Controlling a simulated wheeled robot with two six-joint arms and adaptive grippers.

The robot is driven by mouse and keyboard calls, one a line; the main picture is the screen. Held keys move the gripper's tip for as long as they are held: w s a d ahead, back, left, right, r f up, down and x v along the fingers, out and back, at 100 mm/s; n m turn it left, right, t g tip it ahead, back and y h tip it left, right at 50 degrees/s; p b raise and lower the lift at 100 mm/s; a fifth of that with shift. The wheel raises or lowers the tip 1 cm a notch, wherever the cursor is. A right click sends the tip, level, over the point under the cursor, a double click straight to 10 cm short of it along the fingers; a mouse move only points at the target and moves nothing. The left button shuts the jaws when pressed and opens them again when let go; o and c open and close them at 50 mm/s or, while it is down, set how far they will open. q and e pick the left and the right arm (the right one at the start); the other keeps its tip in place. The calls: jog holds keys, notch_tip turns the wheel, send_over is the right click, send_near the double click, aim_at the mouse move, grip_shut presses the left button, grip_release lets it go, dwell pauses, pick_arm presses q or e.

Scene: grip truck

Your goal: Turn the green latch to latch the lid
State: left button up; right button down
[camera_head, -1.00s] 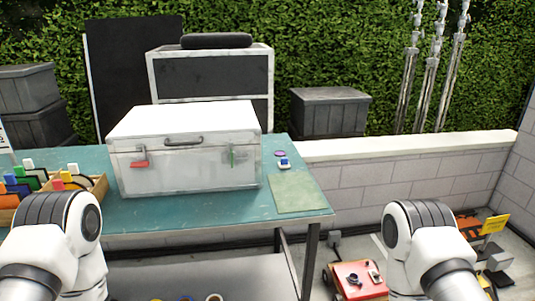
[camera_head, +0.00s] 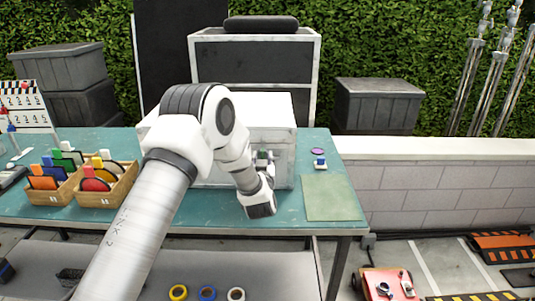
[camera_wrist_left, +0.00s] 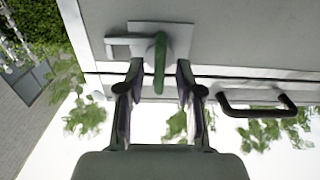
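The white case (camera_head: 274,102) stands on the teal table, its lid down. My left arm covers much of its front, hiding the red latch. The green latch (camera_wrist_left: 160,62) is upright on a metal plate in the left wrist view, right by the lid seam. My left gripper (camera_wrist_left: 159,82) is open, with one finger on each side of the latch's lower end. I cannot tell whether either finger touches it. In the head view the left gripper (camera_head: 262,162) is at the right part of the case front. My right gripper is not in view.
The black carry handle (camera_wrist_left: 256,108) is to the right of the gripper in the wrist view. Wooden trays (camera_head: 104,193) of coloured items sit on the table's left. A green mat (camera_head: 331,198) and a small blue-and-white item (camera_head: 320,164) lie right of the case.

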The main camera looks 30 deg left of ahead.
pick_arm(q)
jog(key=shift+x, duration=0.9)
jog(key=shift+d, duration=0.1)
grip_shut()
jog(key=shift+f, duration=0.1)
jog(key=shift+f+n+b, duration=0.15)
jog(key=shift+n+b, duration=0.55)
jog(key=shift+b, duration=0.25)
jog(key=shift+s+a+f+n+b, duration=0.1)
jog(key=shift+n+b, duration=4.05)
jog(key=shift+b, duration=0.4)
jog(key=shift+s+a+f+n+b, duration=0.1)
jog(key=shift+n+b, duration=4.05)
jog(key=shift+b, duration=0.4)
